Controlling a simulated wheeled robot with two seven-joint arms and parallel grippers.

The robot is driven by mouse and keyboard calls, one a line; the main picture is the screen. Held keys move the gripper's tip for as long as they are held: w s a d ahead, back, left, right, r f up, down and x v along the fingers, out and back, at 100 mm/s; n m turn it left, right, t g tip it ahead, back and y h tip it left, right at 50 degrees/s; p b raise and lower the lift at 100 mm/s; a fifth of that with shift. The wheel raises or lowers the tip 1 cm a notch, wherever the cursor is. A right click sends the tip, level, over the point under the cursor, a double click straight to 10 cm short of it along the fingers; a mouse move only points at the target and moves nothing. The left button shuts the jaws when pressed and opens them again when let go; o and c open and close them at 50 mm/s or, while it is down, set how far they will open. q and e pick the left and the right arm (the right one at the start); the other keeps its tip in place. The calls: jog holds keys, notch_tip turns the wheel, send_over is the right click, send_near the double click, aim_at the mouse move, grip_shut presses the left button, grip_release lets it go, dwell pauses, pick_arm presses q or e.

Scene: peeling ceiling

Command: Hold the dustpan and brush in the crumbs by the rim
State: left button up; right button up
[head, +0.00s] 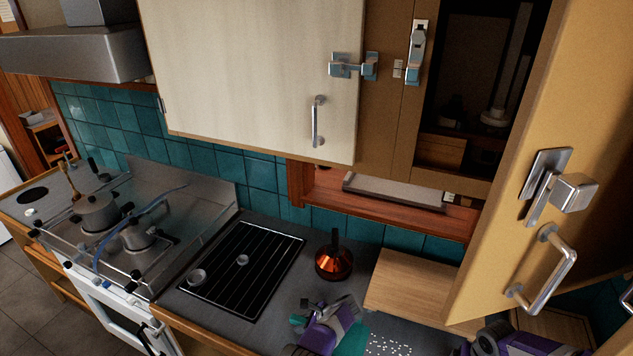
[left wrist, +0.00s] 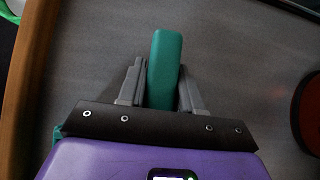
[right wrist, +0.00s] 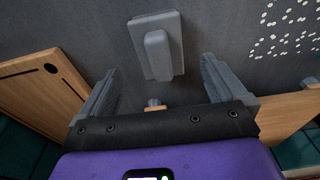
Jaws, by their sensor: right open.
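The teal dustpan (head: 351,338) is at the bottom of the head view, partly hidden behind my left gripper (head: 304,312). In the left wrist view its teal handle (left wrist: 165,65) lies between my left fingers, which are closed against its sides. The pale crumbs (head: 388,346) lie on the dark counter right of the dustpan; they also show in the right wrist view (right wrist: 297,22). My right gripper (right wrist: 158,92) is open and empty. A grey block with a raised grip (right wrist: 157,48), which looks like the brush, lies ahead of and between its fingertips, apart from them.
A wooden board (head: 410,282) lies on the counter behind the crumbs. An open cupboard door (head: 525,150) hangs above my right arm. A stove with pots (head: 97,213) is at left.

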jog(key=f, duration=0.6)
jog(key=shift+w+d+f, duration=0.15)
jog(key=shift+w+f, duration=0.05)
jog(key=shift+w, duration=0.15)
jog(key=shift+c, duration=0.5)
jog(key=c, duration=1.6)
jog(key=shift+r, duration=3)
jog(key=shift+c, duration=0.2)
jog(key=shift+w+a+m, duration=0.3)
jog(key=shift+a+m, duration=0.3)
jog(key=w+a+r+m+g, duration=0.1)
jog(key=w+a+r+m, duration=0.1)
jog(key=a+m, duration=1.1)
jog(key=w+m, duration=0.1)
jog(key=m, duration=0.2)
jog(key=shift+a+m+g+h, duration=0.15)
jog(key=shift+m+g+h, duration=0.15)
jog(key=shift+m+g, duration=0.1)
